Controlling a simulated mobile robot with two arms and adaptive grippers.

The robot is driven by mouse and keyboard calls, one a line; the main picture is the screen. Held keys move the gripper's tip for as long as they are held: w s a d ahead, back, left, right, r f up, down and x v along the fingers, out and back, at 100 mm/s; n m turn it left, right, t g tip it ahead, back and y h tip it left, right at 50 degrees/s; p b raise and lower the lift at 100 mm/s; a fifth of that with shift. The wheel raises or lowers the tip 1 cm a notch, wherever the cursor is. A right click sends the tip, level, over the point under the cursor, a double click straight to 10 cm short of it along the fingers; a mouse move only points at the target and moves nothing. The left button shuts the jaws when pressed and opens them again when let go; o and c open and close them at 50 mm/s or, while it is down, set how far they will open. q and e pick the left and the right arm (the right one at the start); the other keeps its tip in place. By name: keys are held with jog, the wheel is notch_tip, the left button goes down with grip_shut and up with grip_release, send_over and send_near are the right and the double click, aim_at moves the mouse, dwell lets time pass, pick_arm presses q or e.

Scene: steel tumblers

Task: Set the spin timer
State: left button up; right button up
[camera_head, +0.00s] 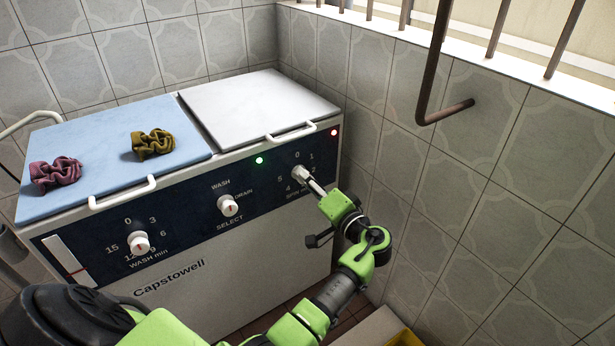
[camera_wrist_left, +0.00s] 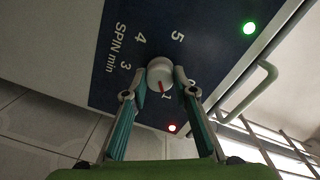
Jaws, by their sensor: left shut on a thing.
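The spin timer knob (camera_head: 299,172) is a white round knob at the right end of the washing machine's dark panel. In the left wrist view the knob (camera_wrist_left: 160,74) has a red mark on its face, directed towards the printed 1. The digits 3, 4 and 5 show around it; 0 and 2 are hidden there by my fingers. My left gripper (camera_head: 308,180) is shut on the knob, and in the wrist view its fingers (camera_wrist_left: 160,78) stand on both sides of it. My right gripper is not in view.
A select knob (camera_head: 229,206) and a wash timer knob (camera_head: 139,242) sit further left. A green light (camera_head: 259,160) and a red light (camera_head: 334,132) show on the panel. Scrunchies (camera_head: 55,172) lie on the blue lid (camera_head: 100,125). A tiled wall (camera_head: 480,190) stands close on the right.

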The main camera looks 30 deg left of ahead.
pick_arm(q)
jog(key=shift+r+m, duration=0.15)
jog(key=shift+m, duration=0.35)
jog(key=o, duration=1.1)
